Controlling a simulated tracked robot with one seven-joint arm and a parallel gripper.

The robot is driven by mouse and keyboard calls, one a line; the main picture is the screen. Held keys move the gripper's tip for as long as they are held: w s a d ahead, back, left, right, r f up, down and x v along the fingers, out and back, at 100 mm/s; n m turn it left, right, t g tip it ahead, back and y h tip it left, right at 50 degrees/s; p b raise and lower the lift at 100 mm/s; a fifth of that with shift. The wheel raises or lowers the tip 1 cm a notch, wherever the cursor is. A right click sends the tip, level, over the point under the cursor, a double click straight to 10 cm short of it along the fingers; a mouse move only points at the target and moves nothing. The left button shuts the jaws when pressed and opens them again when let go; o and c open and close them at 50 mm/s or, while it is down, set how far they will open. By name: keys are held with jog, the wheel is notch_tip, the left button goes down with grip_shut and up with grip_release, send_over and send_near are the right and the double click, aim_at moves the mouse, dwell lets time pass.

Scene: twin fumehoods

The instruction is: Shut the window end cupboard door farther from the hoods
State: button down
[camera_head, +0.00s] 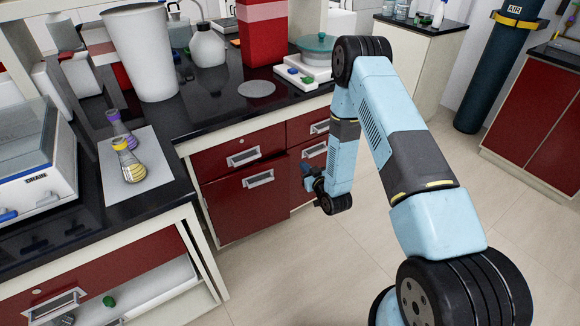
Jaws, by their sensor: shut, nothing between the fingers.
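My arm reaches up from the lower right and bends down to a wrist in front of the middle cabinet. My gripper (309,181) is small here and partly hidden by the wrist; it looks shut and empty, near the red fronts. A red cupboard door (240,207) with a metal handle looks shut below a red drawer front (243,152). More red fronts are partly behind my arm. At the lower left, under another red front (110,267), a compartment (160,290) stands open with a green-topped item inside. I cannot tell which door is the window end one.
A dark gas cylinder (490,75) and a red-doored cabinet (535,130) stand at right. Tiled floor (290,270) is clear between.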

jog(key=t, duration=0.1)
send_near(284, 161)
jog(key=shift+y, duration=0.3)
jog(key=x, duration=0.7)
jog(key=shift+w+d+f, duration=0.1)
jog(key=shift+d+f, duration=0.1)
jog(key=shift+a, duration=0.1)
